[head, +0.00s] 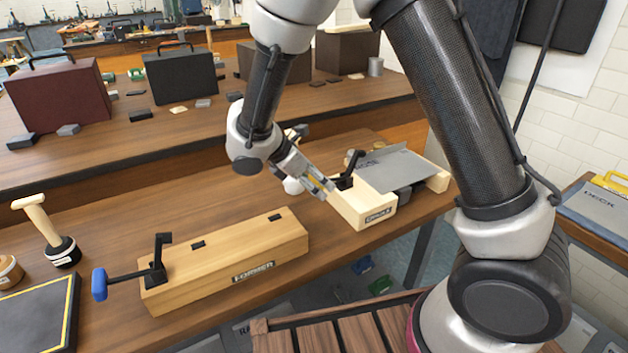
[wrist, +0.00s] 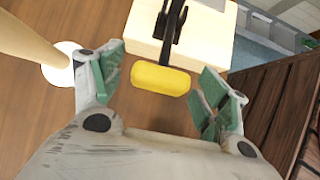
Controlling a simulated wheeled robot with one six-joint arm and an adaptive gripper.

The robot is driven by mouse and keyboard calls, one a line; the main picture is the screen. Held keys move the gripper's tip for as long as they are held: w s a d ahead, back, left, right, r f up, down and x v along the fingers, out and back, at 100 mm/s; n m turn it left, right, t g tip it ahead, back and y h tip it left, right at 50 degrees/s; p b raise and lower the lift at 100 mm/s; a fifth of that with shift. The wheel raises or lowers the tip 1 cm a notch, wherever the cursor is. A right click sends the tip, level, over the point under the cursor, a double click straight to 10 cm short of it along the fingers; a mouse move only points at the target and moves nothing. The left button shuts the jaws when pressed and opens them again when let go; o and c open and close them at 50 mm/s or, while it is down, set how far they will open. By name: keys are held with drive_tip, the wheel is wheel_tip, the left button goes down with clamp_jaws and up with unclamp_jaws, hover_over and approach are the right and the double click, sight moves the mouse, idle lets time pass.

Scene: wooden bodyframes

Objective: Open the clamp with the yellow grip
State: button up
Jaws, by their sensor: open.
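The clamp with the yellow grip sits on a pale wooden bodyframe (head: 360,208) at the right of the bench. Its black lever (head: 346,181) shows in the head view, where my gripper (head: 326,186) hides the grip. In the wrist view the yellow grip (wrist: 160,80) lies crosswise at the end of the black lever arm (wrist: 172,32). My gripper (wrist: 160,74) is open, with its green-padded fingers on either side of the grip. A gap shows on both sides, so the fingers look clear of it.
A longer bodyframe (head: 225,262) with a blue-gripped clamp (head: 99,284) lies to the left. A grey plate (head: 395,166) is behind the pale bodyframe. A mallet (head: 45,230) stands far left. In the wrist view a pale rod with a white end (wrist: 62,64) is near the left finger.

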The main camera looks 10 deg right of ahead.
drive_tip(key=v, duration=1.2)
drive_tip(key=s+d+f+m+g+y, duration=0.1)
drive_tip(key=s+d+f+m+g, duration=0.15)
drive_tip(key=s+m, duration=0.25)
drive_tip(key=s+d+r+m+t+y, duration=0.1)
drive_tip(key=s+d+r+m, duration=0.3)
drive_tip(key=d, duration=0.5)
drive_tip(key=s+d+r+m+t+y, duration=0.2)
drive_tip(key=s+d+r+m+y, duration=0.1)
drive_tip(key=s+d+r+m, duration=0.2)
drive_tip(key=s+d+r+m+t+y, duration=0.1)
drive_tip(key=s+d+r+m, duration=0.3)
drive_tip(key=d, duration=0.8)
drive_tip(key=s+m+y, duration=0.1)
drive_tip(key=s+m, duration=0.1)
drive_tip(key=m, duration=0.1)
drive_tip(key=shift+s+d+r+m, duration=0.2)
drive_tip(key=shift+d+r+m, duration=0.1)
drive_tip(key=shift+r, duration=0.05)
